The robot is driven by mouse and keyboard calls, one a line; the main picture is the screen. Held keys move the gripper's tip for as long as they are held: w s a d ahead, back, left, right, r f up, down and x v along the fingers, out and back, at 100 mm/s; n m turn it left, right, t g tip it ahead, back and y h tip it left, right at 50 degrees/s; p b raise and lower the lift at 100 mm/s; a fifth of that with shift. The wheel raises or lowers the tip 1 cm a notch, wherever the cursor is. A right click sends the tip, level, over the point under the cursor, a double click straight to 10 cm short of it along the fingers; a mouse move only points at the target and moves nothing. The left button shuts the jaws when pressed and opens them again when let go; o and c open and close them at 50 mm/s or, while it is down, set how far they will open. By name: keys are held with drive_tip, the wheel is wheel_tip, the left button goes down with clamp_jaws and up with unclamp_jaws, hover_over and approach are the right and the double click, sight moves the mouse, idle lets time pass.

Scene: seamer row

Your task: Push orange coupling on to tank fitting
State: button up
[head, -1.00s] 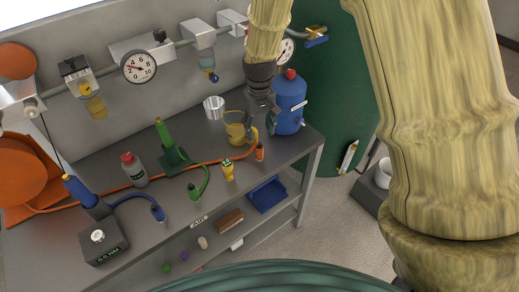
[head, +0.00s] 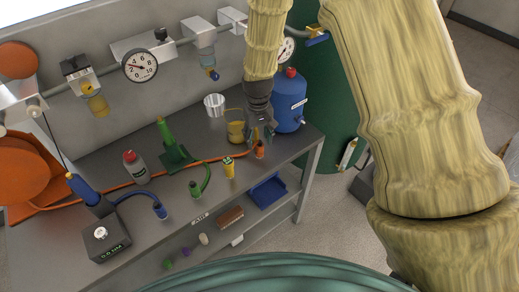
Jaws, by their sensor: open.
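The orange coupling (head: 260,149) stands near the front right edge of the bench, at the end of the orange hose (head: 212,159). My gripper (head: 262,140) is open and points down just above it, its fingertips close to the coupling's top. Whether they touch it I cannot tell. The blue tank (head: 290,103) stands behind and right of my gripper, with a red top. Its small fitting (head: 302,122) juts out low on the right side, with nothing visible on it.
A yellow see-through jug (head: 235,126) stands close left of my gripper, and a metal cup (head: 214,105) behind it. Yellow (head: 228,167), green (head: 195,189) and blue (head: 159,211) couplings stand along the bench front. A blue bin (head: 267,191) sits on the lower shelf.

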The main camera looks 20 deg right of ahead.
sight(259, 143)
drive_tip(key=shift+w+d+f+p, duration=0.1)
drive_tip(key=shift+d+f+p, duration=0.1)
drive_tip(key=shift+f+p, duration=0.65)
drive_tip(key=shift+w+f+p, duration=0.1)
drive_tip(key=shift+f+p, duration=0.35)
drive_tip(key=shift+f, duration=1.3)
drive_tip(key=c, duration=1)
